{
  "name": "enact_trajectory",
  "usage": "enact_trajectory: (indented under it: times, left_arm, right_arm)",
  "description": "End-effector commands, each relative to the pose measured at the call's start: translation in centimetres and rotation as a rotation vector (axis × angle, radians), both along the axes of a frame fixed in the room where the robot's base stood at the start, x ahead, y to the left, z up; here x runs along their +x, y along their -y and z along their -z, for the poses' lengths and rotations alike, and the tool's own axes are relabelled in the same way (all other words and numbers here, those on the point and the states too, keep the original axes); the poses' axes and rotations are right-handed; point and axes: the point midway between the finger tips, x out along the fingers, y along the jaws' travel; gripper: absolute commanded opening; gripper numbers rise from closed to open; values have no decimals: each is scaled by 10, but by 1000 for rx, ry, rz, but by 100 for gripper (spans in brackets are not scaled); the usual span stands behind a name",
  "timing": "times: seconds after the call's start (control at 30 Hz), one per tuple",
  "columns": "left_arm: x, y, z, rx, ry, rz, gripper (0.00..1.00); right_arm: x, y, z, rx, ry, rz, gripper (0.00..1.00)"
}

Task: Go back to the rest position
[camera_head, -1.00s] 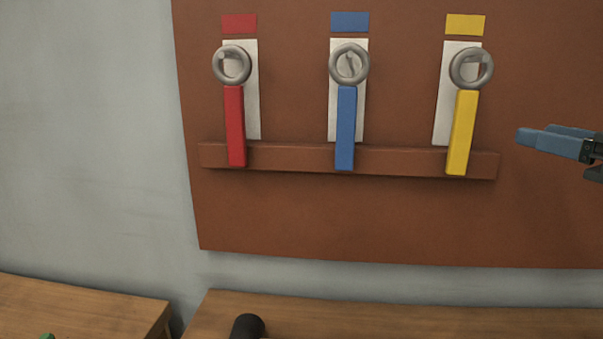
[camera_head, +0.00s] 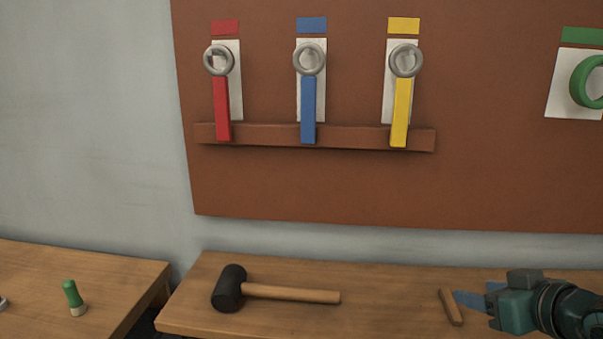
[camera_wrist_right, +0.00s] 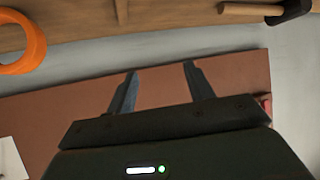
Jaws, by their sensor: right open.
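My right gripper (camera_head: 473,292) is at the lower right of the head view, above or in front of the workbench, with its blue fingers pointing left. In the right wrist view its fingers (camera_wrist_right: 160,68) are apart with nothing between them. My left gripper does not show.
A black-headed mallet (camera_head: 290,293) and a short wooden piece (camera_head: 451,307) lie on the workbench (camera_head: 380,316). A green-topped object (camera_head: 73,297) stands on the left bench. A green ring (camera_head: 586,82) hangs at right. An orange ring (camera_wrist_right: 22,45) shows in the wrist view.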

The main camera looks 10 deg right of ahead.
Motion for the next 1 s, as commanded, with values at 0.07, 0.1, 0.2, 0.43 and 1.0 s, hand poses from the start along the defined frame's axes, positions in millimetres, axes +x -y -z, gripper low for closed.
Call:
enact_trajectory:
  times: [0.07, 0.1, 0.2, 0.43, 1.0]
  left_arm:
    - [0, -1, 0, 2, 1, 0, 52]
    - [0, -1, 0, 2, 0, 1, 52]
    - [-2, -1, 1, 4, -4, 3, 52]
    - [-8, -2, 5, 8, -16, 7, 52]
    - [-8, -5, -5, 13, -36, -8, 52]
  right_arm:
    - [-19, -18, 61, -15, -132, 6, 52]
    - [-31, -26, 87, -29, -195, 9, 52]
    - [-63, -49, 140, -62, -332, 10, 52]
    - [-136, -98, 209, -110, -569, -5, 52]
    - [-142, -163, 259, -76, -407, -88, 52]
